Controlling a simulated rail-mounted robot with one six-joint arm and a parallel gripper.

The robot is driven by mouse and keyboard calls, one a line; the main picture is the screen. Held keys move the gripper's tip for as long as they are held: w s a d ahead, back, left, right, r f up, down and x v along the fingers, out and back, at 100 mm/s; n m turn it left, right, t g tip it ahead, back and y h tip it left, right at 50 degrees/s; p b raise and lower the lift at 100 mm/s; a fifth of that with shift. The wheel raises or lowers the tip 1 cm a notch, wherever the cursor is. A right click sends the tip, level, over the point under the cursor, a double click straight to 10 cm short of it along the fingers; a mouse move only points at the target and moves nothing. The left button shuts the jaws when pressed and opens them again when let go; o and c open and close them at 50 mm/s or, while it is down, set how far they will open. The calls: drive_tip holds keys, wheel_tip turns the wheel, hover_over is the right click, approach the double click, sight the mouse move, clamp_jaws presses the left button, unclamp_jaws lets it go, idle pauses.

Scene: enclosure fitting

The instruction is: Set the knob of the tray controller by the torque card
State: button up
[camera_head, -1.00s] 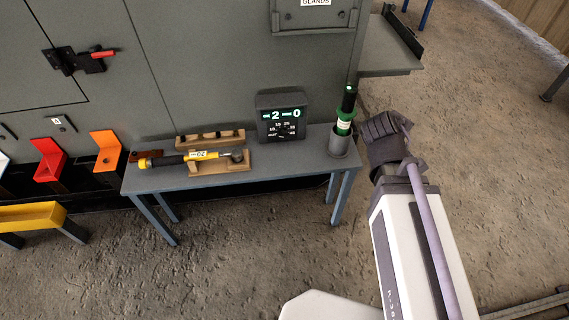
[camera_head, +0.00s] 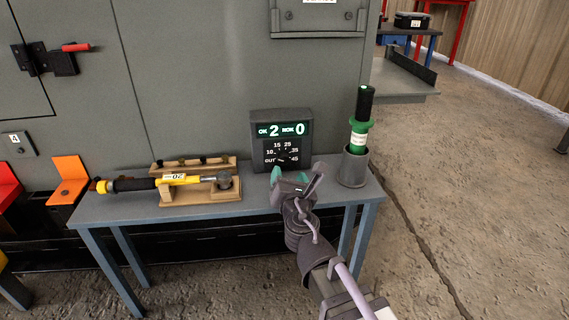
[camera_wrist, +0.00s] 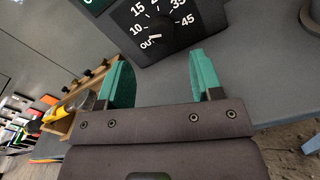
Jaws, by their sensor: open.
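The tray controller (camera_head: 281,129) is a dark box at the back of the grey-blue bench, its lit display reading "OK 2" and "NOK 0". Below the display is a dial with a dark knob, seen in the wrist view (camera_wrist: 161,29), among marks including OUT, 10, 15, 35 and 45. The white pointer appears to lie near OUT. My gripper (camera_head: 290,177) is in front of the controller's lower part. In the wrist view its teal fingers (camera_wrist: 162,80) are apart and empty, short of the knob. I cannot make out a torque card.
A yellow and black torque wrench (camera_head: 165,181) lies in a wooden cradle, left on the bench (camera_head: 135,208). A wooden rack (camera_head: 172,164) is behind it. A green and black tool (camera_head: 360,125) stands in a grey cup (camera_head: 353,168) to the right.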

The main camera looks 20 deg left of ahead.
sight(285, 160)
drive_tip(key=x, duration=0.8)
drive_tip(key=shift+w, duration=0.1)
drive_tip(key=shift+c, duration=0.3)
drive_tip(key=c, duration=0.9)
drive_tip(key=shift+o, duration=0.2)
